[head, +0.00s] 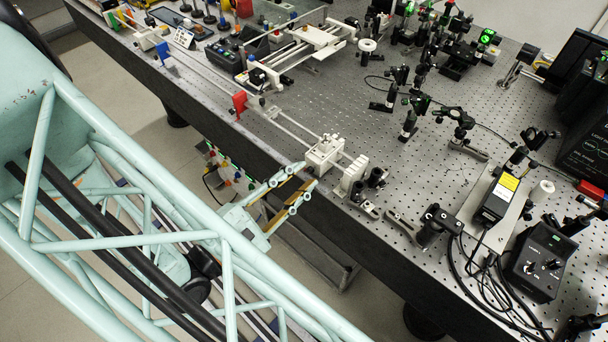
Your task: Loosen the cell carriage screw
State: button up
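A white carriage block (325,155), which looks like the cell carriage, sits on the thin twin rails near the bench's front edge. Small fittings show on its top, but I cannot tell which one is the screw. A white ribbed block (353,174) stands just to its right. My gripper (308,175) is at the bench's front edge, just to the lower left of the carriage block and pointing at it. Its two pale green fingers are apart with nothing between them. I cannot tell from this view whether the fingertips touch the carriage.
The rails (205,72) run to the upper left, with a red block (239,103) beside them. Black mounts (377,178) and a dark clamp (437,222) stand right of the carriage. The perforated bench top (335,100) behind the carriage is largely clear.

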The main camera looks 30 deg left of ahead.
jog(key=shift+w+d, duration=0.15)
jog(key=shift+w, duration=0.5)
grip_shut()
